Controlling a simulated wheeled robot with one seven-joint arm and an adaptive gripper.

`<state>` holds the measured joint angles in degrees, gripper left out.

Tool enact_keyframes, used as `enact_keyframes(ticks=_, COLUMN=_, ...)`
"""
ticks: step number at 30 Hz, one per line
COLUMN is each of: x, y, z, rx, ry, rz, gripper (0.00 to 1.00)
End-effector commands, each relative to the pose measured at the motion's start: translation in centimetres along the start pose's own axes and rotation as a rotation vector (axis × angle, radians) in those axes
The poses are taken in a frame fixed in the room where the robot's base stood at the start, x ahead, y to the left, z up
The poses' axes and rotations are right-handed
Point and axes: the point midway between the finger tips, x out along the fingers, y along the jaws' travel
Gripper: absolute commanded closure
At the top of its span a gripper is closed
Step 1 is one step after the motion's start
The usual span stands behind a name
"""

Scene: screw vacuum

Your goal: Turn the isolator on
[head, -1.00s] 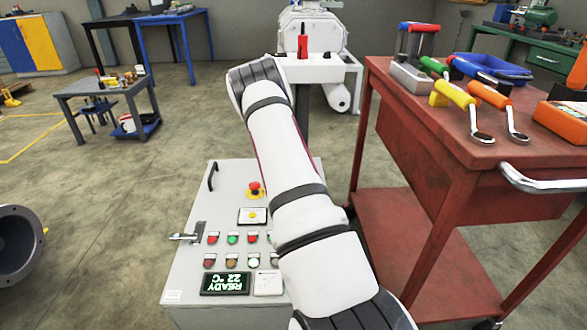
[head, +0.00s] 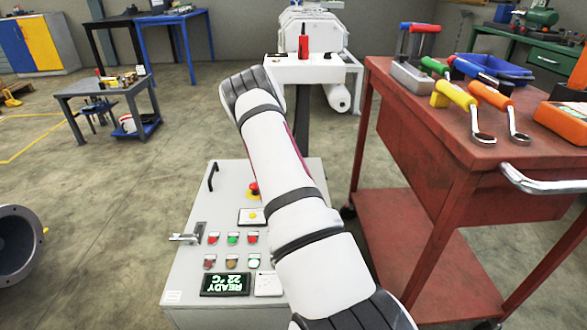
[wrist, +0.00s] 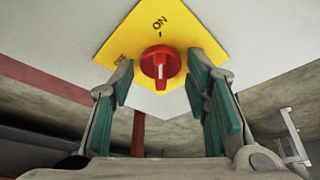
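The isolator is a red rotary knob (wrist: 160,66) on a yellow plate (wrist: 187,32), seen in the wrist view. The plate reads ON above the knob and has another, partly hidden label at its left that looks like OFF. The knob's raised bar stands about upright in the picture, roughly in line with the ON mark. My gripper (wrist: 160,76) is open, with one teal-padded finger on each side of the knob. Gaps show between both fingers and the knob. In the head view my arm hides the gripper and the isolator.
A grey control cabinet (head: 190,270) with buttons, a red emergency stop (head: 253,189) and a READY display (head: 225,284) stands below my arm. A red tool cart (head: 470,150) stands close at the right. Open floor (head: 100,200) lies to the left.

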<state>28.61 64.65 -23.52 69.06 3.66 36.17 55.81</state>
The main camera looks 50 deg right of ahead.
Motion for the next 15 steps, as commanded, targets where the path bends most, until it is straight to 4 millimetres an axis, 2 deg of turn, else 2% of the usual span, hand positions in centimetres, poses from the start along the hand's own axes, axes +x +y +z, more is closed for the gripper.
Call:
enact_keyframes(ticks=8, x=-0.6, y=-0.1, z=-0.2, rx=-0.001, ry=0.002, rz=-0.002, gripper=0.57)
enact_keyframes(ticks=11, x=-1.7, y=-0.2, z=-0.2, rx=-0.001, ry=0.003, rz=-0.003, gripper=0.57)
enact_keyframes(ticks=15, x=-4.3, y=-0.2, z=-0.2, rx=-0.001, ry=0.004, rz=-0.005, gripper=0.57)
